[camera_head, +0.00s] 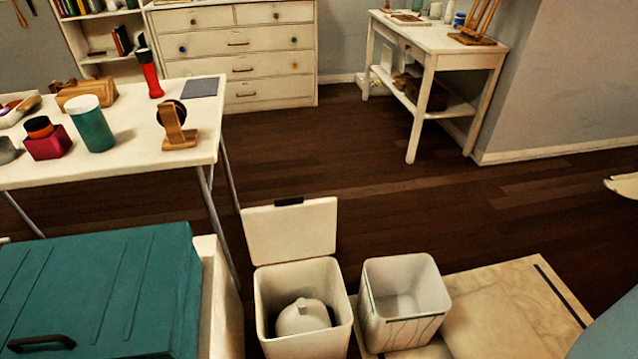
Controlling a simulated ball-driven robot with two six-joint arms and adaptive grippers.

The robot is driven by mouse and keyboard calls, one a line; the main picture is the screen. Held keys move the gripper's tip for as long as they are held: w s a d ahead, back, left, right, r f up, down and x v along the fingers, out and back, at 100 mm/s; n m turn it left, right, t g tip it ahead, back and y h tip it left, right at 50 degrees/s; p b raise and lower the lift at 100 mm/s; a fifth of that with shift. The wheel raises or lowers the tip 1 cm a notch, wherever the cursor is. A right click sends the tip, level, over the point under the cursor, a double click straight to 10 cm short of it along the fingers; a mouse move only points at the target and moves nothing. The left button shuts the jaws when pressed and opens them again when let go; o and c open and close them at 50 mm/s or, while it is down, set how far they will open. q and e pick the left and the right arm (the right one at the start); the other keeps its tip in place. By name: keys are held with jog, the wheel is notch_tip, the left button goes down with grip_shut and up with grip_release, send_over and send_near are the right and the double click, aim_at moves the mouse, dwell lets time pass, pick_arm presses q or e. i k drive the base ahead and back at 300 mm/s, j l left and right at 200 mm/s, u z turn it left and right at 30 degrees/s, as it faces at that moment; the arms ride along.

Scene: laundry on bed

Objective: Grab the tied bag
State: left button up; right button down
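A white tied bag (303,317) with a knotted top sits down inside a white bin (262,300). The bin's lid (290,231) stands open, tilted up at the back. The bag's lower part is hidden by the bin's walls. Neither my left nor my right gripper shows in the head view.
An empty-looking white bin (438,300) stands just right, partly on a pale mat (510,305). A teal lidded box (110,290) fills the lower left. A white table (130,162) with several items is behind it. Dark floor (320,170) is clear beyond the bins.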

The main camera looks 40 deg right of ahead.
aim_at(307, 315)
jog(key=k+j+z, duration=0.15)
jog(key=z, duration=0.2)
jog(key=k+z, duration=0.35)
jog(key=k+j+z, duration=0.1)
jog(key=z, duration=0.25)
jog(key=i+j+u, duration=0.1)
jog(key=i+j, duration=0.85)
